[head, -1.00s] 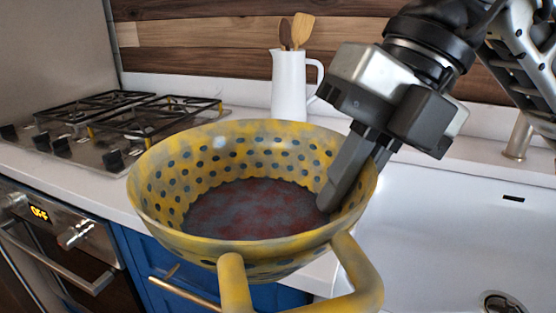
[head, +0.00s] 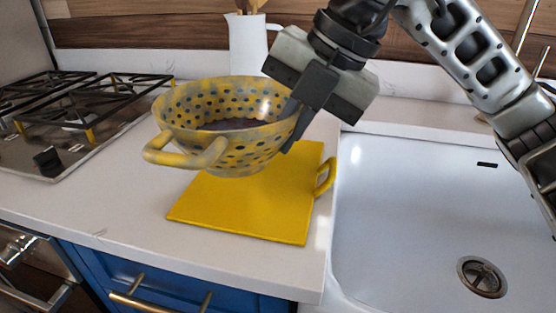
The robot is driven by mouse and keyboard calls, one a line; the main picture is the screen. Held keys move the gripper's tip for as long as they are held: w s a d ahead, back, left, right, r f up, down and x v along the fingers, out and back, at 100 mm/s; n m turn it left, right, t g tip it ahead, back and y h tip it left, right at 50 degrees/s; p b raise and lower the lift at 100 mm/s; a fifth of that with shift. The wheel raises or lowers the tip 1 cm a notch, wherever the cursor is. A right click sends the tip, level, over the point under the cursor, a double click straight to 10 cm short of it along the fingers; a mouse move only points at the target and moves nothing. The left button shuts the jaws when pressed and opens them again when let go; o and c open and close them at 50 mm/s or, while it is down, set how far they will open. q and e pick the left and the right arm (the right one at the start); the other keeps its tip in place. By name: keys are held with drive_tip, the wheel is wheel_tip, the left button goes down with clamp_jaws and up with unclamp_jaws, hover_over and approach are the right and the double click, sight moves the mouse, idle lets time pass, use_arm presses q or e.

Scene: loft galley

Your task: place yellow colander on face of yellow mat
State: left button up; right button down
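The yellow colander (head: 232,148) is a worn, perforated bowl with a loop handle toward me. It hangs roughly upright over the far left part of the yellow mat (head: 238,212) and hides that part; whether it touches the mat is hard to tell. The mat lies flat on the counter, with a loop at its right edge. My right gripper (head: 294,128) is shut on the colander's right wall, one finger showing outside the rim. My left gripper is not in view.
A gas stove (head: 72,128) is at the left and a white sink (head: 420,215) with a drain is at the right. A white jug (head: 247,52) with wooden utensils stands behind the colander. The counter (head: 120,205) is clear left of the mat.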

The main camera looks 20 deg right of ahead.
drive_tip(key=w+f, duration=0.2)
drive_tip(key=shift+w+f, duration=0.2)
drive_tip(key=shift+f, duration=0.15)
drive_tip(key=shift+w+f, duration=0.15)
drive_tip(key=shift+f, duration=0.75)
drive_tip(key=shift+w+f, duration=0.1)
drive_tip(key=shift+f, duration=0.75)
drive_tip(key=shift+f, duration=0.15)
drive_tip(key=c, duration=1.6)
unclamp_jaws()
drive_tip(key=p+v, duration=0.1)
drive_tip(key=v, duration=1.1)
